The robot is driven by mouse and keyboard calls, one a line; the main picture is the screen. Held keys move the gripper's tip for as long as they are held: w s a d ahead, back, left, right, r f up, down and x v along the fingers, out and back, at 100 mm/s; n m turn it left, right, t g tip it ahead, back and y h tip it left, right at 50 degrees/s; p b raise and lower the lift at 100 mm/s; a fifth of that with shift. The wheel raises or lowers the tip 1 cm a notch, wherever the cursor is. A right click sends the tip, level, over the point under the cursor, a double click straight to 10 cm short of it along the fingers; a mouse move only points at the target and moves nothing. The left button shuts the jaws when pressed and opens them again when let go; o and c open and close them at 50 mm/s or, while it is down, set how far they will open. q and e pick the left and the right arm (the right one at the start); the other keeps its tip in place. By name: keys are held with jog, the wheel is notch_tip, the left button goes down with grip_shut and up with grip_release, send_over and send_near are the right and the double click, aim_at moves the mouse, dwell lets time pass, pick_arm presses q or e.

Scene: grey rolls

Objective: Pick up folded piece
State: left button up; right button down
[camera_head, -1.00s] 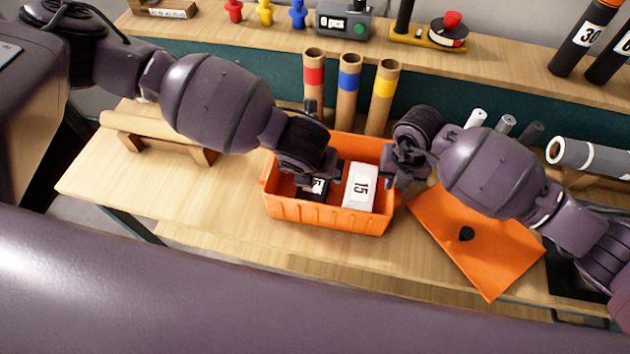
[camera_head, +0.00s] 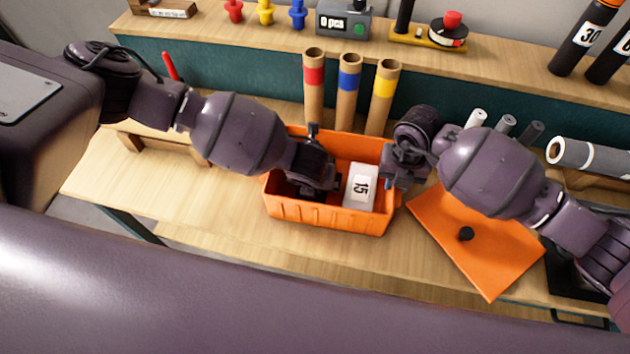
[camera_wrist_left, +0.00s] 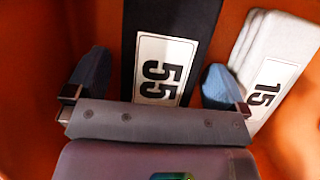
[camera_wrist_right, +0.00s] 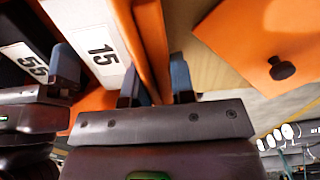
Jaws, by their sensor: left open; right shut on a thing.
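A black folded piece marked 55 (camera_wrist_left: 168,70) lies in the orange bin (camera_head: 330,218) beside a white folded piece marked 15 (camera_head: 360,187). My left gripper (camera_head: 316,188) reaches down into the bin and is open. In the left wrist view its two fingers (camera_wrist_left: 155,85) stand on either side of the black piece. The right finger is close to the white piece too. In the head view my left gripper mostly hides the black piece. My right gripper (camera_head: 396,182) is shut on the bin's right wall; its fingers (camera_wrist_right: 156,85) straddle that wall in the right wrist view.
An orange lid (camera_head: 480,250) with a black knob lies right of the bin. Three cardboard tubes with red, blue and yellow bands (camera_head: 348,85) stand behind it. A grey roll (camera_head: 590,162) lies at right. The table left of the bin (camera_head: 150,195) is clear.

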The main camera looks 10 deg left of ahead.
pick_arm(q)
jog(key=shift+f, duration=0.1)
jog(key=c, duration=1)
notch_tip(320, 180, up, 18)
dwell(0.4)
pick_arm(e)
jog(key=c, duration=0.9)
grip_release()
notch_tip(320, 180, up, 12)
